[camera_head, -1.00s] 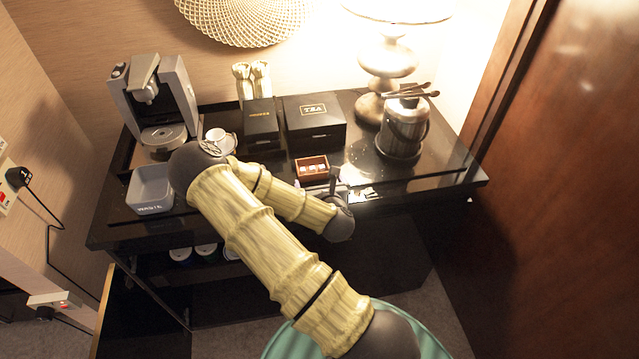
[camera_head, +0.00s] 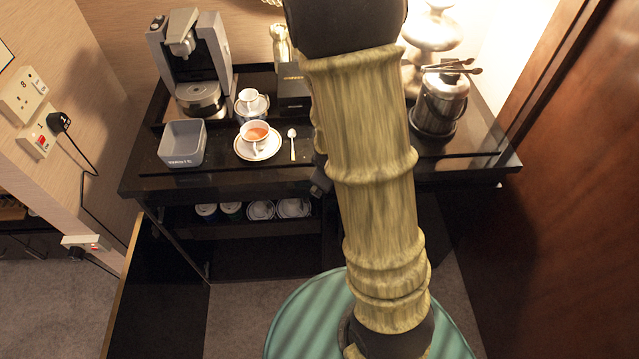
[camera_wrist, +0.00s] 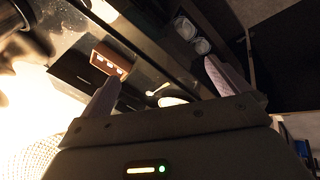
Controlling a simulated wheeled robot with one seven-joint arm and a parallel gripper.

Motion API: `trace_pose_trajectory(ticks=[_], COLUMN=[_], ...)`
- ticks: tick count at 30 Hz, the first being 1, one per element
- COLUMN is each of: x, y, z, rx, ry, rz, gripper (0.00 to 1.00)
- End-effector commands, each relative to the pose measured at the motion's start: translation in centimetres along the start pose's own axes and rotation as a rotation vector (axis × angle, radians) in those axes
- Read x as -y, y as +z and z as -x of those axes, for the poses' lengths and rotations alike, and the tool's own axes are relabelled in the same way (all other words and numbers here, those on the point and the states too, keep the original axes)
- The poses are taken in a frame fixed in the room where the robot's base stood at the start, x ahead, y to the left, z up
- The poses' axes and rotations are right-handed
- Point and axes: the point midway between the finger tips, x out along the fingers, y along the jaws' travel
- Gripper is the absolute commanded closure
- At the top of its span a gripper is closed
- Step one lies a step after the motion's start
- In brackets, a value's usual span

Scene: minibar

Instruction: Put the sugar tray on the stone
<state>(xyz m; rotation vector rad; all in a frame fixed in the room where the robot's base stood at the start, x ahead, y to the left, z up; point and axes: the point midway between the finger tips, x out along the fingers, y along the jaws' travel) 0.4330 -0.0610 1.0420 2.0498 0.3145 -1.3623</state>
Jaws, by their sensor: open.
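The sugar tray (camera_wrist: 106,58) is a small reddish-brown box with white packets. In the wrist view it rests on the glossy black counter, beyond the tip of my left-hand finger. My gripper (camera_wrist: 163,82) is open, with its fingers wide apart and nothing between them. The tray looks apart from the fingers. In the head view my arm hides the tray and most of my gripper. I cannot make out a separate stone; the black counter top (camera_head: 455,160) is the only slab-like surface I see.
A cup of tea on a saucer (camera_head: 257,141), a spoon (camera_head: 292,144) and a grey bin (camera_head: 182,143) stand left of my arm. A coffee machine (camera_head: 193,65) stands behind. An ice bucket (camera_head: 440,100) stands right. The counter's front right is mostly clear.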

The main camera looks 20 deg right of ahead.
Motion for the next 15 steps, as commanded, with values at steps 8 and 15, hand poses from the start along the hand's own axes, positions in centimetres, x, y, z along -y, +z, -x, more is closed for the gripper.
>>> trace_pose_trajectory(ticks=[8, 15], x=[4.0, 5.9], y=[-0.5, 0.3], z=[8.7, 12.1], rx=[0.077, 0.158], ry=[-0.180, -0.219], rz=[-0.491, -0.670], gripper=[0.00, 0.00])
